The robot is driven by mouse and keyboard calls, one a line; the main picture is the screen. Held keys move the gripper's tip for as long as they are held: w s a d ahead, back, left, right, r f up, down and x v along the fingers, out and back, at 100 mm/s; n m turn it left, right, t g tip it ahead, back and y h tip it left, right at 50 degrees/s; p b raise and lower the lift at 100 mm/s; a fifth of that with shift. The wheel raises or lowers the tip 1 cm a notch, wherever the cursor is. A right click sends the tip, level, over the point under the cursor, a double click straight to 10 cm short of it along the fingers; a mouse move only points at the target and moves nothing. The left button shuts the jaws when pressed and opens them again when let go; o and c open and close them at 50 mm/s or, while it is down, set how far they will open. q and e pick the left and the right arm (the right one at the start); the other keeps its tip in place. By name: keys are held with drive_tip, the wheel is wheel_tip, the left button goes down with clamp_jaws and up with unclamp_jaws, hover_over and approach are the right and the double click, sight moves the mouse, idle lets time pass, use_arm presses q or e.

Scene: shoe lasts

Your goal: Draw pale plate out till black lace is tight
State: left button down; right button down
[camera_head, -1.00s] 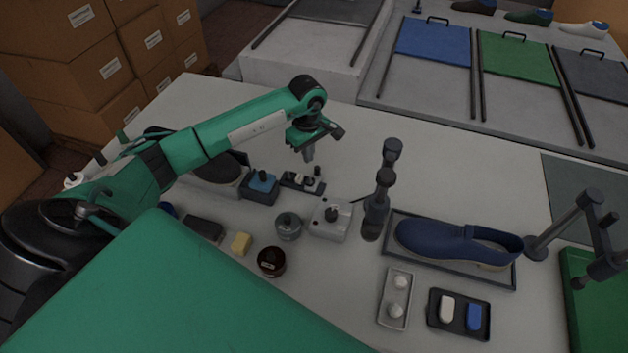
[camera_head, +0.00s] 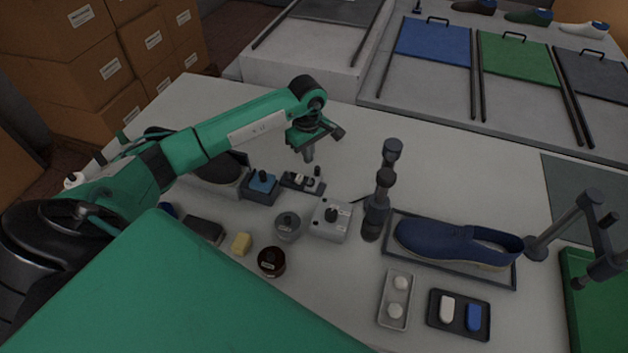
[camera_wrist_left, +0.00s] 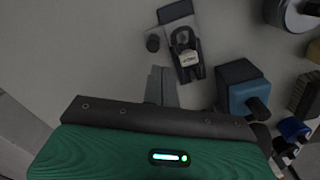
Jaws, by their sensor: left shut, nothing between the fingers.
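A pale plate (camera_head: 331,219) with a black knob lies on the light table, left of a dark upright post (camera_head: 379,190). A short black lace (camera_head: 360,199) shows between the plate and the post; I cannot tell how tight it is. My left gripper (camera_head: 309,156) is shut and empty, pointing down behind the plate, above a small dark tray (camera_head: 302,181) with small parts. In the left wrist view, the shut fingers (camera_wrist_left: 160,86) are beside a small dark holder (camera_wrist_left: 186,55) and touch nothing I can make out. My right gripper is not in view.
A blue shoe (camera_head: 455,243) lies in a dark tray right of the post. A blue-topped block (camera_head: 262,184), a grey round pot (camera_head: 288,226), a brown jar (camera_head: 271,262) and a yellow block (camera_head: 241,244) stand nearby. The table behind the post is clear.

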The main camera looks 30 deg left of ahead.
sight(316, 167)
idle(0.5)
use_arm(q)
drive_tip(key=shift+f+b, duration=1.9)
drive_tip(key=shift+f, duration=0.05)
drive_tip(key=shift+w+d, duration=0.2)
drive_tip(key=shift+d, duration=0.8)
drive_tip(key=shift+b, duration=0.4)
drive_tip(key=shift+a+b, duration=0.3)
drive_tip(key=shift+r, duration=0.1)
wheel_tip(316, 167, up, 8)
drive_tip(key=p, duration=0.3)
idle(0.7)
drive_tip(key=shift+a+p, duration=0.1)
drive_tip(key=shift+p, duration=0.25)
